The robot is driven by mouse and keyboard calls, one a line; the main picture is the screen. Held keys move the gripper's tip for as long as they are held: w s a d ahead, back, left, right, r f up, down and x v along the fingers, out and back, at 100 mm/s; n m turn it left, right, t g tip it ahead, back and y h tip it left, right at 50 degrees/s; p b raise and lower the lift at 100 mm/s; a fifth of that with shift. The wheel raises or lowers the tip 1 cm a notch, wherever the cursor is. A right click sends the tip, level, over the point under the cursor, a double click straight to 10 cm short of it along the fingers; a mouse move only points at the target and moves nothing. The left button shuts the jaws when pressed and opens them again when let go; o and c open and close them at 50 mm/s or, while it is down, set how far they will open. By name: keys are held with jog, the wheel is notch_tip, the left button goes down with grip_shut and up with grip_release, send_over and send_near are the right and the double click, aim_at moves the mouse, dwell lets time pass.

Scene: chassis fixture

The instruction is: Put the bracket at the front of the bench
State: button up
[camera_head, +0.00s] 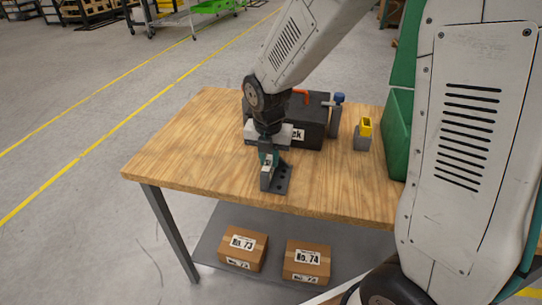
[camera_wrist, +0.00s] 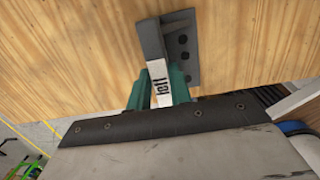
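The bracket (camera_head: 283,180) is dark grey, with a flat plate with holes and an upright part. It is at the front edge of the wooden bench (camera_head: 180,150), plate flat on or just over the wood; I cannot tell whether it touches. In the wrist view the bracket (camera_wrist: 180,50) shows its holed plate and a white label reading "left". My gripper (camera_head: 268,160) points down at the bracket's upright part. In the wrist view its teal fingers (camera_wrist: 159,92) lie close against both sides of the labelled part, apparently shut on it.
A black box (camera_head: 309,118) stands behind my gripper, with a blue-topped grey item (camera_head: 336,115) beside it. A yellow-and-grey object (camera_head: 363,133) and a green bin (camera_head: 397,130) stand to the right. Cartons (camera_head: 243,248) (camera_head: 307,262) lie on the lower shelf. The bench's left side is clear.

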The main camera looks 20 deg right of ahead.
aim_at(269, 163)
jog(key=o, duration=0.4)
notch_tip(269, 163, up, 12)
jog(key=shift+s+d+r+m+y, duration=0.1)
jog(key=shift+s+d+r+m, duration=0.7)
jog(key=shift+s+m, duration=3.7)
jog(key=shift+s+d+r+m+y, duration=0.1)
jog(key=shift+s+d+r+m, duration=0.7)
jog(key=shift+s+m, duration=3.65)
jog(key=shift+s+d+r+m+y, duration=0.1)
jog(key=shift+s+d+r+m, duration=0.65)
jog(key=shift+s+m, duration=3.7)
jog(key=shift+w+d+f+m, duration=0.1)
jog(key=shift+w+m, duration=0.9)
